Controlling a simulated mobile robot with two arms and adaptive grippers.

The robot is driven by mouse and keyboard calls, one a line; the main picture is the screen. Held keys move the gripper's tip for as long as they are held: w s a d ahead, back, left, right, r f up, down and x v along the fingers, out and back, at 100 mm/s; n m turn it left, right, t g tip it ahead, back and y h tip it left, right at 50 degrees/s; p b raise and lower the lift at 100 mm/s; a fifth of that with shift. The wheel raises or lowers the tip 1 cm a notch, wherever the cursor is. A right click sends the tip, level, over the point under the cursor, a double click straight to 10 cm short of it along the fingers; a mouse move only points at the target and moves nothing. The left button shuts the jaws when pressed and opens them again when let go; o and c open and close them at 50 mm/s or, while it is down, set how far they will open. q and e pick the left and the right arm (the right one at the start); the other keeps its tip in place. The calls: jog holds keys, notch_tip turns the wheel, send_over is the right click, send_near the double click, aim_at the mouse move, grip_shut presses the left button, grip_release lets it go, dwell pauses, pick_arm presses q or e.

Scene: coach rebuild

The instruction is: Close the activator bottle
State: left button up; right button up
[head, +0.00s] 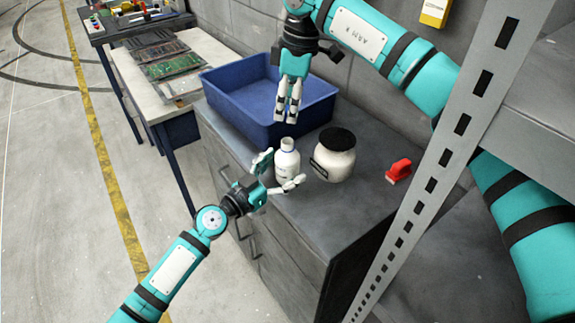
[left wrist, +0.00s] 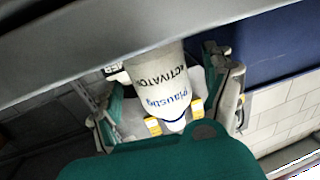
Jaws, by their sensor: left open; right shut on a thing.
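The white activator bottle (head: 287,162) stands upright on the grey cabinet top. Its label reads "ACTIVATOR" in the left wrist view (left wrist: 160,85), where its narrow neck points down the picture. My left gripper (head: 277,172) is open, with one finger on each side of the bottle; I cannot tell whether either finger touches it. My right gripper (head: 286,116) points down just above the bottle's neck. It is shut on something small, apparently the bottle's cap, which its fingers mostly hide.
A white jar (head: 333,160) with a black lid stands just right of the bottle. A red object (head: 398,170) lies farther right. A blue bin (head: 228,85) is behind. A perforated metal upright (head: 440,160) rises at the right. Cabinet top (head: 318,215) is clear in front.

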aim_at(285, 141)
pick_arm(q)
jog(key=shift+x, duration=0.8)
jog(key=shift+s, duration=0.1)
jog(key=shift+c, duration=0.2)
grip_shut()
pick_arm(e)
jog(key=shift+f, duration=2.45)
